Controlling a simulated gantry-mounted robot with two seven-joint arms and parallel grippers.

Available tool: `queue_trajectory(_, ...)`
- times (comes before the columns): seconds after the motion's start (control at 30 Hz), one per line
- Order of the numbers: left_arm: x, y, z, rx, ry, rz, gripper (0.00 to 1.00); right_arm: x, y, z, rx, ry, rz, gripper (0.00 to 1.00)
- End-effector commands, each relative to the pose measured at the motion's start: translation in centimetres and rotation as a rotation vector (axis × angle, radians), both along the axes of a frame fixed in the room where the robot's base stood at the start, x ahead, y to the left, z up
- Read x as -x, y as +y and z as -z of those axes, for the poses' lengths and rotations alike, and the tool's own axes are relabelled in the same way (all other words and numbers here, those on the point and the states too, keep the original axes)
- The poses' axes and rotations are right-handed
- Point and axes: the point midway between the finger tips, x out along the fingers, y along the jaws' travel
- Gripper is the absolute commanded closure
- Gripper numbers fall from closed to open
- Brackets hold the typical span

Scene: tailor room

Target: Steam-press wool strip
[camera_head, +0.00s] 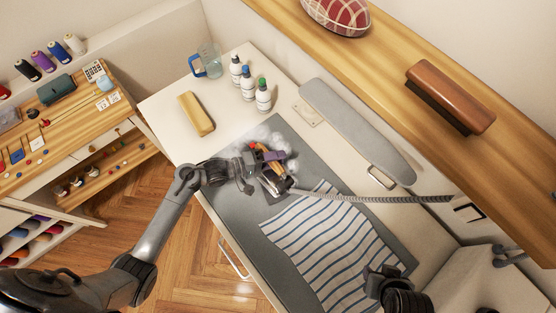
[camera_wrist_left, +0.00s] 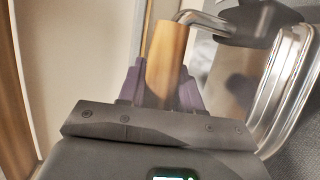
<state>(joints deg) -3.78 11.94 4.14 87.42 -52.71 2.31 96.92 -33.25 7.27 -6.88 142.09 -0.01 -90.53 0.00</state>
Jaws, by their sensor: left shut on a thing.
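My left gripper (camera_head: 262,164) is shut on the wooden handle of the steam iron (camera_head: 272,185), over the left part of the grey pressing mat (camera_head: 238,205). In the left wrist view its purple pads clasp the wooden handle (camera_wrist_left: 167,55), with the iron's shiny metal body (camera_wrist_left: 280,85) to the right. White steam (camera_head: 262,134) puffs around the iron. A blue-and-white striped cloth strip (camera_head: 325,245) lies on the mat to the right of the iron. I cannot tell whether the soleplate touches the mat. My right gripper (camera_head: 376,278) is over the cloth's lower right; its jaws are unclear.
A ribbed hose (camera_head: 380,199) runs from the iron to the right. A grey sleeve board (camera_head: 355,128), several bottles (camera_head: 263,97), a jug (camera_head: 209,60) and a yellow block (camera_head: 196,114) stand behind. A wooden shelf (camera_head: 400,50) overhangs the back right.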

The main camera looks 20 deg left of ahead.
Motion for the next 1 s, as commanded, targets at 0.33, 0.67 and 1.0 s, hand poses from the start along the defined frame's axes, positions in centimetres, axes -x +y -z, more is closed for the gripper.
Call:
queue_trajectory(0.33, -0.9, 1.4, -0.4, 0.001, -0.008, -0.002, 1.0, 0.0, 0.0, -0.3, -0.002, 0.0, 0.002, 0.57)
queue_trajectory(0.67, -1.5, 2.4, -0.5, 0.001, -0.01, -0.002, 1.0, 0.0, 0.2, -0.4, -0.009, 0.0, 0.005, 0.57)
queue_trajectory(1.0, -1.8, 2.9, -0.6, 0.002, -0.011, -0.001, 1.0, 0.0, 0.2, -0.4, -0.01, -0.001, 0.006, 0.57)
